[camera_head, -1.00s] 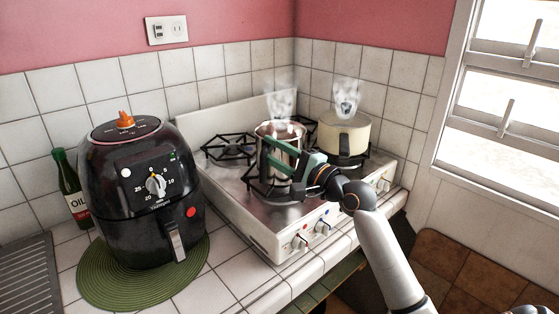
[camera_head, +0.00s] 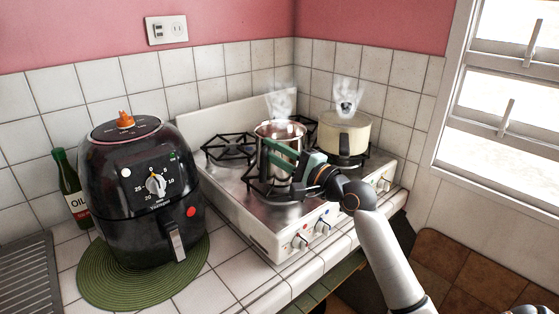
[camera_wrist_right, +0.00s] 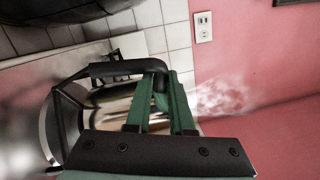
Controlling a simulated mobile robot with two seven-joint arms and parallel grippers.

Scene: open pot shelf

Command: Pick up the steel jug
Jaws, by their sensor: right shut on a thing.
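The steel jug (camera_head: 281,130) is a shiny open-topped vessel on the stove, with steam above it. It looks upright on its burner; its base is partly hidden behind my gripper. My right gripper (camera_head: 272,152) reaches it from the front right, its green fingers at the jug's black handle. In the right wrist view the fingers (camera_wrist_right: 161,95) are shut on the black handle (camera_wrist_right: 118,68), and the jug's shiny side (camera_wrist_right: 108,108) shows behind it.
A cream pot (camera_head: 343,134) with a dark handle steams just right of the jug. The white stove (camera_head: 262,222) has several black burner grates and front knobs. A black air fryer (camera_head: 140,195) on a green mat (camera_head: 105,290) and an oil bottle (camera_head: 68,185) stand left.

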